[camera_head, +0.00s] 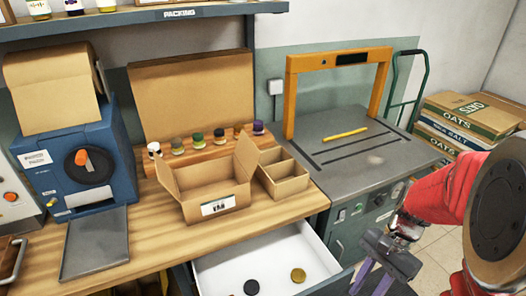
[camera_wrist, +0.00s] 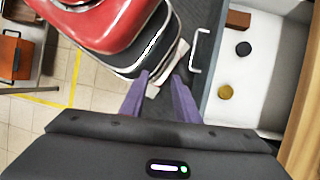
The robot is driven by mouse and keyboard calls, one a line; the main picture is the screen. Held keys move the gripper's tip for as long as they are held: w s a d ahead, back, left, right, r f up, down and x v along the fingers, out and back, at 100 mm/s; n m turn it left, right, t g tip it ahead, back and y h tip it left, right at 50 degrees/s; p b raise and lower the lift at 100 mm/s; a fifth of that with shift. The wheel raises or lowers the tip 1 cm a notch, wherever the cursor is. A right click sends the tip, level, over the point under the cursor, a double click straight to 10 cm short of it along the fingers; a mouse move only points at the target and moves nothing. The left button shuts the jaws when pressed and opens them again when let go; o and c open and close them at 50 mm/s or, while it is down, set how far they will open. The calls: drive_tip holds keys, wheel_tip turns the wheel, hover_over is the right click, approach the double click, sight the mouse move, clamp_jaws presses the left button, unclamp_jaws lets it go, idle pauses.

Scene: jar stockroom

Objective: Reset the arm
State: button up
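My gripper (camera_head: 374,280) hangs at the lower right of the head view, beside the front of the open drawer (camera_head: 225,274). It points downward, and its fingertips are cut off by the picture's bottom edge. In the wrist view my gripper (camera_wrist: 160,88) shows two purple fingers, spread apart with nothing between them. The drawer (camera_wrist: 248,93) is to the right of the fingers there, with its handle near them. My red arm is bent at the right edge of the head view.
The drawer holds a black lid (camera_head: 251,287) and an olive-yellow lid (camera_head: 298,274). On the bench are an open carton (camera_head: 205,180), a divided box (camera_head: 283,180), several small jars and a blue machine (camera_head: 75,160). A grey strapping table with an orange arch (camera_head: 290,90) stands behind my arm.

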drive_tip(key=a+r+n+t+h, duration=0.1)
drive_tip(key=a+r+n+t, duration=0.3)
drive_tip(key=r, duration=0.4)
drive_tip(key=a+r+n+t+h, duration=0.2)
drive_tip(key=a+r+n+t, duration=0.2)
drive_tip(key=r+n, duration=0.4)
drive_tip(key=shift+s+a+r+n+t+h, duration=0.35)
drive_tip(key=shift+a+r, duration=0.2)
drive_tip(key=shift+a, duration=0.35)
